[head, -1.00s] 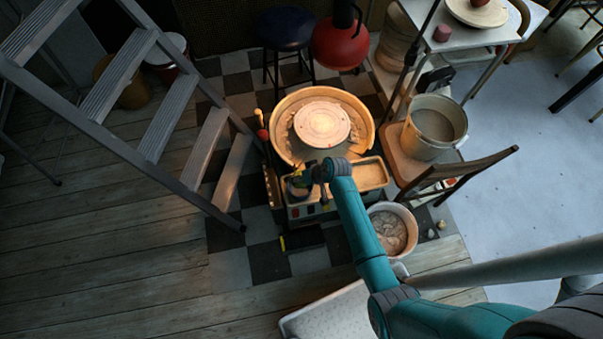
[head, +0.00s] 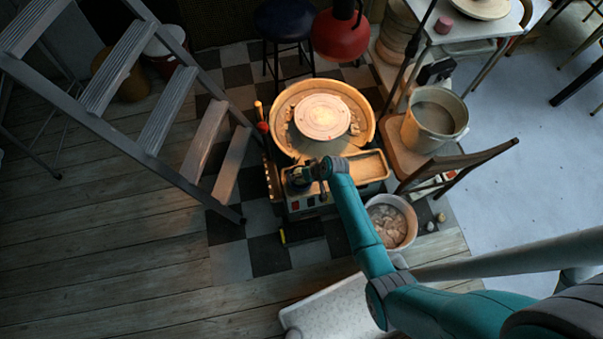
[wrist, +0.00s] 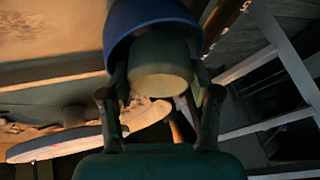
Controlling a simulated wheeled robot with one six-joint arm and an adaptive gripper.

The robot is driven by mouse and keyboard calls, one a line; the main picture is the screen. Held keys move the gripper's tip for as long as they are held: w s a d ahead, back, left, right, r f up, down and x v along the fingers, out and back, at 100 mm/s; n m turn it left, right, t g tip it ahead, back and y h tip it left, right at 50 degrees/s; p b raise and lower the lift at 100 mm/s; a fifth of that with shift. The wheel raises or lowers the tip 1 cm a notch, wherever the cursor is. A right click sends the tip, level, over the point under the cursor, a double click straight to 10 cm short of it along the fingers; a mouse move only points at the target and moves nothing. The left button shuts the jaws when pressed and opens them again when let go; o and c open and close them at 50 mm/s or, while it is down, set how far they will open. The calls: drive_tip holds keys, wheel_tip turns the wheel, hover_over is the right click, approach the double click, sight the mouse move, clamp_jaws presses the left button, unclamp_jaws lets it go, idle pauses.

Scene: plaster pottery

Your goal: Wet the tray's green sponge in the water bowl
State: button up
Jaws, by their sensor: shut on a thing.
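My gripper (wrist: 160,92) is shut on the green sponge (wrist: 160,66), a dull olive, rounded block between the two fingers in the wrist view. The blue water bowl (wrist: 148,14) shows just past the sponge, its rim curving around the sponge's far end. The sponge's far end is hidden, so I cannot tell whether it touches the water. In the head view my gripper (head: 307,175) is over the front left of the pottery wheel's housing, and the dark blue bowl (head: 297,183) is mostly hidden beneath it. The tan tray (head: 372,164) lies just right of my gripper.
The pottery wheel (head: 322,117) with its round basin stands behind my gripper. A stepladder (head: 160,120) is to the left. A bucket of clay scraps (head: 390,220) stands front right, and a chair with a grey bucket (head: 434,122) is on the right.

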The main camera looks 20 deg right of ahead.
drive_tip(key=shift+r, duration=3.35)
drive_tip(key=shift+r, duration=2)
